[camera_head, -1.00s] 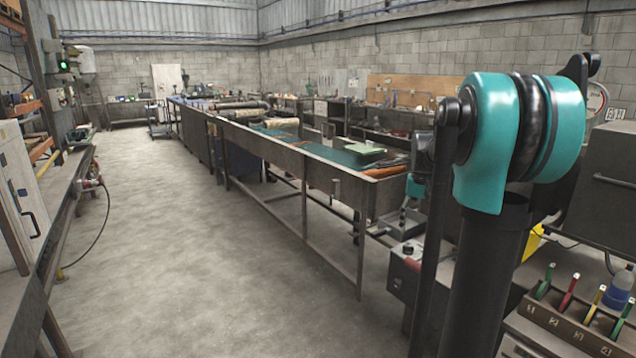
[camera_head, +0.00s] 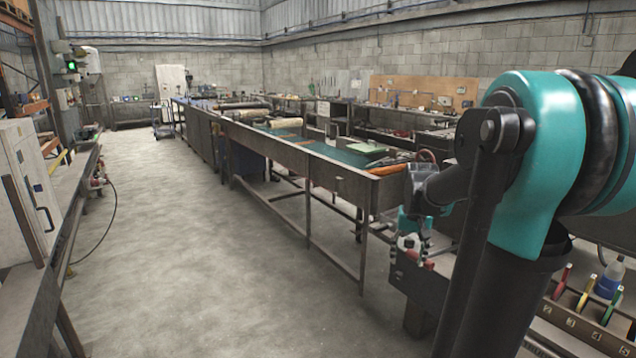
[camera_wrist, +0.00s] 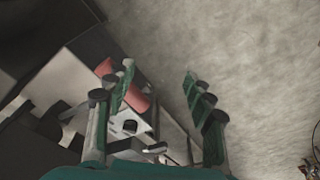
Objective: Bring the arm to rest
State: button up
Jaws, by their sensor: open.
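My arm (camera_head: 545,150) stands at the right of the head view, with its large teal joint near the camera. My gripper (camera_wrist: 158,88) shows clearly in the wrist view, with its two green and dark fingers spread apart. Nothing is held between them. A red cylinder (camera_wrist: 140,100) and a white block with a dark hole (camera_wrist: 128,124) show beyond the left finger. In the head view my gripper (camera_head: 412,226) is small and partly unclear, just past the near end of the long bench.
The long bench (camera_head: 352,187) with a green top runs away through the middle. A tool rack (camera_head: 575,322) with coloured handles stands at the lower right. A side bench (camera_head: 35,300) and a pale cabinet (camera_head: 22,180) line the left. The concrete floor (camera_head: 190,220) between is clear.

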jog(key=s+a+f+n+t, duration=0.1)
jog(key=s+a+f, duration=0.2)
jog(key=s+f, duration=0.3)
jog(key=s+a+f+n+t, duration=0.1)
jog(key=s+a+f, duration=0.2)
jog(key=s+f, duration=0.3)
jog(key=s, duration=0.4)
jog(key=shift+s+a+f+t, duration=0.15)
jog(key=shift+s+f+t, duration=0.05)
jog(key=shift+s+t, duration=0.2)
jog(key=shift+c, duration=0.2)
